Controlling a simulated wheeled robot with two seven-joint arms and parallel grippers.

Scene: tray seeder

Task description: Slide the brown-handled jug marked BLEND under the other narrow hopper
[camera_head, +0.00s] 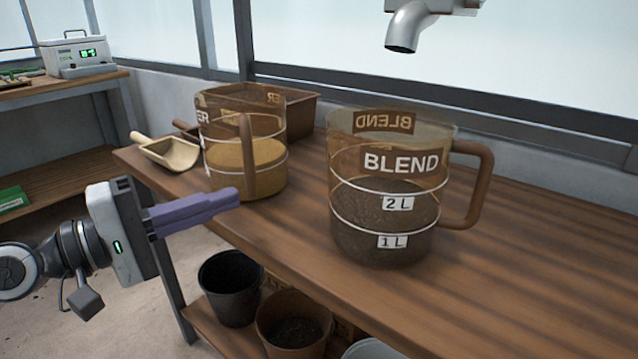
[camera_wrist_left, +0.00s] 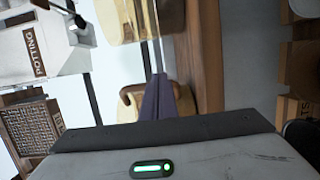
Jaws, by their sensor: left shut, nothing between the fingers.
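The jug marked BLEND (camera_head: 385,190) stands upright on the wooden bench, with dark mix inside and its brown handle (camera_head: 480,185) to the right. A grey spout (camera_head: 406,28) hangs above and slightly right of it; the hopper it belongs to is mostly out of frame. My left gripper (camera_head: 236,196) is shut and empty, in front of the other jug and left of the BLEND jug, touching neither as far as I can tell. In the left wrist view its purple fingers (camera_wrist_left: 158,100) are together. A machine marked POTTING (camera_wrist_left: 40,50) shows there. My right gripper is not in view.
A second jug (camera_head: 222,150) with tan material stands left on the bench (camera_head: 520,260), its handle toward me. A scoop (camera_head: 165,152) and a brown box (camera_head: 300,110) are near it. Pots (camera_head: 230,290) sit on the shelf below. The bench right of the BLEND jug is clear.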

